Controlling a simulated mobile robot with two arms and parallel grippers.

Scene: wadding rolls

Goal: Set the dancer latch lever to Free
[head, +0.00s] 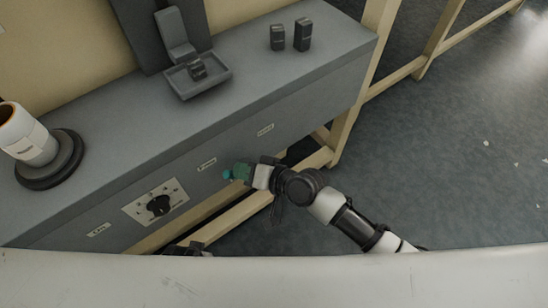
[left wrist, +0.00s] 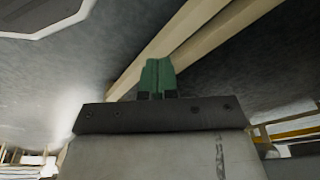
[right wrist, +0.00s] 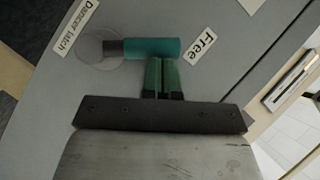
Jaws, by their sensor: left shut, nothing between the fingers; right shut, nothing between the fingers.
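The dancer latch lever (right wrist: 152,48) has a teal grip on a dark stem. It comes out of a round pale pivot disc (right wrist: 103,48) and points at the "Free" label (right wrist: 203,45) in the right wrist view. The "Dancer latch" label (right wrist: 75,28) is on the disc's other side. My right gripper (right wrist: 162,66) is shut and empty, its green fingertips at the grip's side; I cannot tell whether they touch it. In the head view the teal grip (head: 227,174) shows just beyond my right gripper (head: 238,173). My left gripper (left wrist: 157,66) is shut and empty, away from the panel.
The grey cabinet front also carries a black dial (head: 158,205) on a pale plate. On its top stand a white roll on a dark base (head: 48,160), a grey tray (head: 205,83) and two dark blocks (head: 289,36). Beige rails (head: 235,205) run below; floor at right is open.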

